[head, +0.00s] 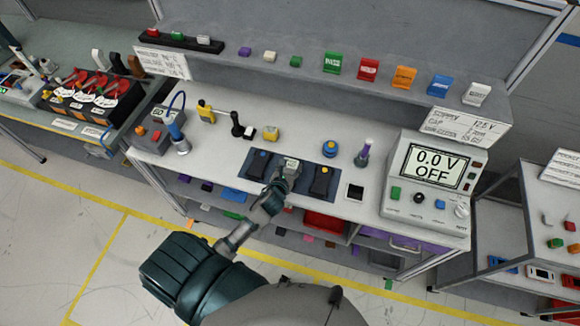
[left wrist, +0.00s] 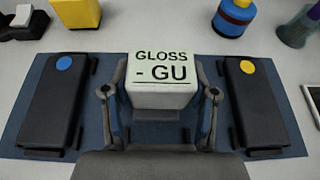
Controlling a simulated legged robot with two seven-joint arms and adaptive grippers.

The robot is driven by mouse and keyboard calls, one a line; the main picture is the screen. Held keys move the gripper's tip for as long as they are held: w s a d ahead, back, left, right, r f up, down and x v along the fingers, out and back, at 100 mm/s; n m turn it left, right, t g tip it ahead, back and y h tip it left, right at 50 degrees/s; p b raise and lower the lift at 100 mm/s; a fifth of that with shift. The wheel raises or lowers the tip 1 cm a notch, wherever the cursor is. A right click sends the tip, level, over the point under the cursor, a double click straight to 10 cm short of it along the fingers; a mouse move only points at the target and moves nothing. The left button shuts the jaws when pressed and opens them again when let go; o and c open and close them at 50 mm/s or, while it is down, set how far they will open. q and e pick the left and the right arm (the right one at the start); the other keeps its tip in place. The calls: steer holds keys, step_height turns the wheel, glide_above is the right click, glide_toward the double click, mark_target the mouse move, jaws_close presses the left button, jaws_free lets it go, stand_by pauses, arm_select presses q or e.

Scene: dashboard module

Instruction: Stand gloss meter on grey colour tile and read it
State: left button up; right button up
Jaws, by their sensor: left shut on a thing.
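The gloss meter (left wrist: 162,82) is a small pale box whose top reads "GLOSS - GU", with a dash and no number. My left gripper (left wrist: 158,108) is shut on it, one finger on each side. In the head view, the gloss meter (head: 290,166) and my left gripper (head: 284,177) are at the middle of the blue mat (head: 290,188), between two black blocks. I cannot tell whether the meter touches the mat. I cannot make out the grey colour tile for certain; anything under the meter is hidden. My right gripper is not in view.
The black blocks carry a blue dot (left wrist: 63,64) and a yellow dot (left wrist: 246,67). A yellow block (head: 271,133) and a blue-and-red round item (head: 329,149) stand behind. A white-rimmed dark square (head: 355,191) and a meter reading "0.0 V OFF" (head: 432,166) are right.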

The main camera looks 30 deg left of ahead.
arm_select(q)
steer(key=o, duration=1.3)
steer(key=shift+f, duration=0.1)
steer(key=shift+a, duration=0.15)
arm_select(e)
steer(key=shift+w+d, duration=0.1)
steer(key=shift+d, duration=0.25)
arm_select(q)
steer(key=shift+a, duration=0.1)
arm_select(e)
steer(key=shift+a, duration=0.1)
arm_select(q)
steer(key=shift+s, duration=0.3)
steer(key=v, duration=1.1)
steer(key=shift+s+r, duration=0.2)
steer(key=shift+r, duration=0.1)
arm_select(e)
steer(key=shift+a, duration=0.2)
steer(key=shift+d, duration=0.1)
